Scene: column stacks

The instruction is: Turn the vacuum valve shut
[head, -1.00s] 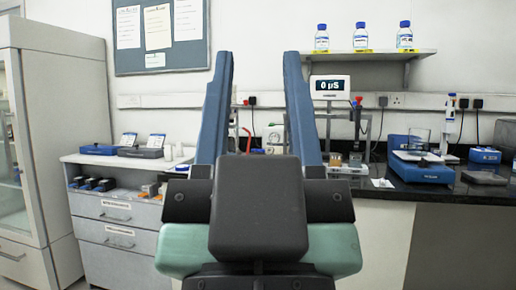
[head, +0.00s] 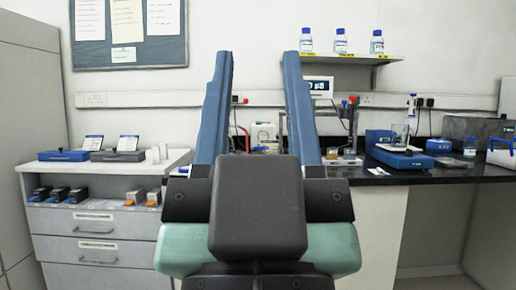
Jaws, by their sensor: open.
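My gripper (head: 260,52) stands open and empty in the middle of the head view, its two long blue fingers pointing up and away from me. I cannot make out the vacuum valve for certain. Between the fingers, at the back of the bench, are a curved red tube (head: 243,137), a small red piece (head: 238,99) near the wall and a small white device (head: 262,131). My gripper hides part of that area. Just right of the right finger, a stand (head: 352,122) carries small red and blue parts. Nothing touches the fingers.
A black bench (head: 440,176) runs to the right with a blue balance (head: 403,158) and a grey box (head: 478,129). A grey drawer unit (head: 96,226) with blue devices stands at left beside a tall cabinet (head: 32,130). A shelf (head: 345,60) holds blue-capped bottles.

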